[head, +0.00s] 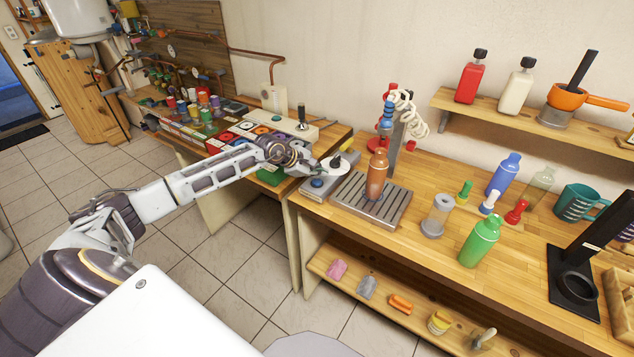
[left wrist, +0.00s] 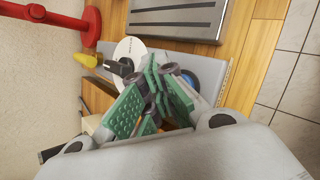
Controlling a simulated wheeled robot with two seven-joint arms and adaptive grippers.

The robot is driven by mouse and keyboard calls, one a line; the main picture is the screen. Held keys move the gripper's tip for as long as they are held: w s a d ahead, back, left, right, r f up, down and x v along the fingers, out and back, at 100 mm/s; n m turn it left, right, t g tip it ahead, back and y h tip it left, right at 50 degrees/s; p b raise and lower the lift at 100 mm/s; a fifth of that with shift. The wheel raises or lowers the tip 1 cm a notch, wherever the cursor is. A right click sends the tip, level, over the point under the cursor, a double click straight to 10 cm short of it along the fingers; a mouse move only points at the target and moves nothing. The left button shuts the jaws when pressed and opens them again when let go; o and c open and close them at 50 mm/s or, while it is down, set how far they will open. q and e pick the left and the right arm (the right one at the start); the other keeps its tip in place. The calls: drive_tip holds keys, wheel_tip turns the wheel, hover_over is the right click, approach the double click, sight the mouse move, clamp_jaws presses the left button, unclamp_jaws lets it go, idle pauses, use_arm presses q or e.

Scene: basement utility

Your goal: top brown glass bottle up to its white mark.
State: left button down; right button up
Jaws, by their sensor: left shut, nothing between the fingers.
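The brown bottle (head: 377,173) stands upright on the slatted grey drip tray (head: 345,191), in front of the tap column (head: 393,146) with red and blue parts. I cannot make out its white mark or fill level. A grey control panel left of the tray carries a blue button (head: 317,183) and a white dial (head: 337,162) with a black knob. My left gripper (head: 318,172) is over this panel, shut and empty, close to the button and dial. In the left wrist view its green-padded fingers (left wrist: 156,88) meet between the white dial (left wrist: 126,49) and blue button (left wrist: 190,82).
A black stand (head: 573,290) is at far right. A shelf above holds red and cream bottles. Small coloured pieces lie on the lower shelf.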

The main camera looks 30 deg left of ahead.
idle(0.9)
use_arm(q)
drive_tip(key=shift+f, duration=0.15)
drive_tip(key=shift+f+b, duration=0.3)
drive_tip(key=shift+b, duration=0.25)
idle(0.3)
drive_tip(key=shift+f+b, duration=0.35)
drive_tip(key=shift+b, duration=0.05)
idle(0.7)
drive_tip(key=shift+f, duration=0.15)
idle(0.9)
idle(4.0)
